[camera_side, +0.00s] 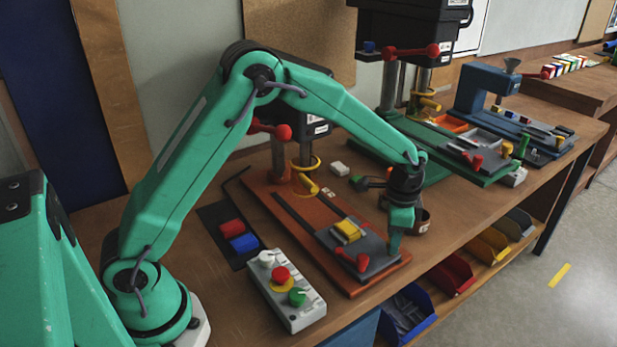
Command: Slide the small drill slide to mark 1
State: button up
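The small drill stands on an orange-brown base (290,235), with a red handle (268,130) and a yellow ring (305,163) on its column. A dark grey slide plate (378,254) sits toward the front right end of this base. It carries a yellow block (347,230) and a red handle-like part (352,260). A dark strip runs along the base behind the plate. My gripper (394,252) points down at the right side of the slide plate, close to its edge. I cannot tell whether it touches the plate or whether its fingers are open. No mark number is readable.
A control box (288,300) with white, red and green knobs stands at the front. Red and blue blocks (236,238) lie on a dark mat left of the drill. A larger green-based drill (440,165) stands behind.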

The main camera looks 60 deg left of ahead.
grip_shut()
jog(key=shift+a, duration=0.15)
jog(key=a, duration=1.6)
jog(key=shift+a+r, duration=0.1)
jog(key=shift+a, duration=0.1)
jog(key=shift+o, duration=2.1)
grip_release()
jog(key=shift+d, duration=0.25)
